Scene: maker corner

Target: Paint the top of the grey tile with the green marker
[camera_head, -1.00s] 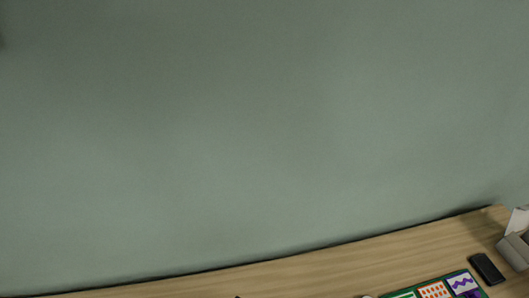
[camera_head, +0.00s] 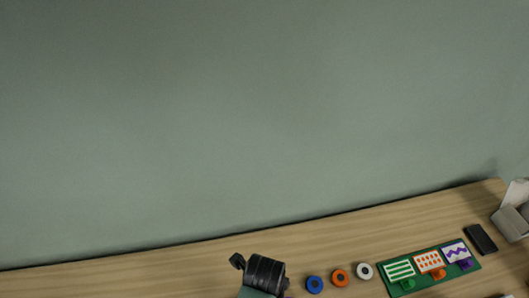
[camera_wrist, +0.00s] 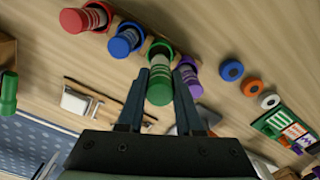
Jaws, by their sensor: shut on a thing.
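In the wrist view my gripper (camera_wrist: 160,75) has its two dark fingers on either side of the green marker (camera_wrist: 160,88) and is shut on it. The marker has a green cap at each end and a pale banded middle. It is in a row with a red marker (camera_wrist: 82,18), a blue marker (camera_wrist: 125,39) and a purple marker (camera_wrist: 188,79). Whether it still touches its stand is hard to tell. A pale grey flat piece (camera_wrist: 76,102), possibly the grey tile, lies left of the gripper near thin wooden strips. The head view shows neither the fingers nor the markers.
Blue (camera_head: 314,291), orange (camera_head: 340,283) and white (camera_head: 364,277) rings lie beside a green board (camera_head: 436,280) with patterned cards. A black slab (camera_head: 481,239) and grey box (camera_head: 512,222) are farther right. A blue patterned mat (camera_wrist: 25,145) and green object (camera_wrist: 8,98) are at left.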

